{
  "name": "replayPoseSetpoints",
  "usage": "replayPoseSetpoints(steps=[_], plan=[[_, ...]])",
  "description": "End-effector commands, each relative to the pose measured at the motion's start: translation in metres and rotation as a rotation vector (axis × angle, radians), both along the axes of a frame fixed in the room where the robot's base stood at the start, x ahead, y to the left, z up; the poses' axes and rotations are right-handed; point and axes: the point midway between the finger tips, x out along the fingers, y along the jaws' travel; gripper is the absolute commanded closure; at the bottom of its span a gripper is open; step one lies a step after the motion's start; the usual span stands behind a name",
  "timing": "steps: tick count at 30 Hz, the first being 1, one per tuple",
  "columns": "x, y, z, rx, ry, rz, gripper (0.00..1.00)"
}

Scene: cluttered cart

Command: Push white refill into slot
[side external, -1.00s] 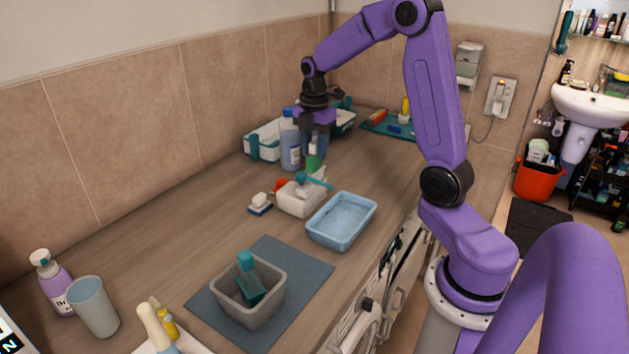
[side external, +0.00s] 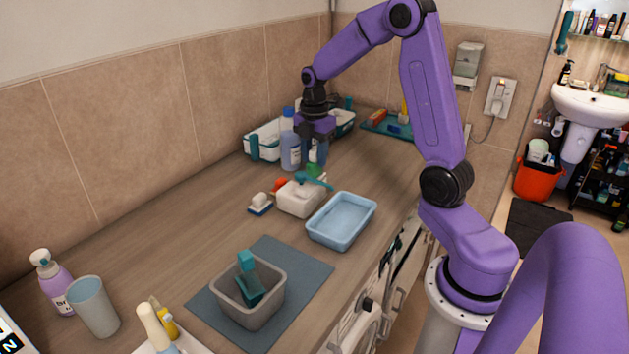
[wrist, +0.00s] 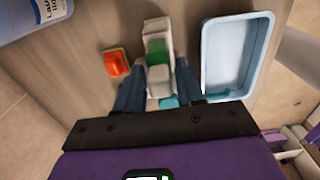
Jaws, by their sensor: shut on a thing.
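My gripper (side external: 314,158) points down over the middle of the counter. In the wrist view its blue fingers (wrist: 160,70) are closed on the sides of a white refill with a green band (wrist: 160,79). The refill's lower green part (side external: 313,170) shows below the fingers in the side view. A white box (side external: 299,199) with a teal part on top (side external: 314,181) stands just in front of the refill. The slot cannot be made out, and I cannot tell whether the refill touches the box.
A light blue tray (side external: 325,237) lies right of the white box. A red-orange item (wrist: 115,63) and a brush (side external: 260,205) are to its left. A bottle (side external: 290,153) stands close behind the gripper. A grey bin (side external: 226,297) sits on a mat in front.

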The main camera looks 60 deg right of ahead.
Motion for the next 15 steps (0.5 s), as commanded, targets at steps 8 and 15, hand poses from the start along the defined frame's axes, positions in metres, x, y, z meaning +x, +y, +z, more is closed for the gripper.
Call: replayPoseSetpoints(steps=[8, 15], plan=[[-0.0001, 0.0001, -0.0061, 0.0, 0.001, 0.0, 0.92], [0.0, 0.0, -0.0081, 0.0, 0.0, 0.0, 0.92]])
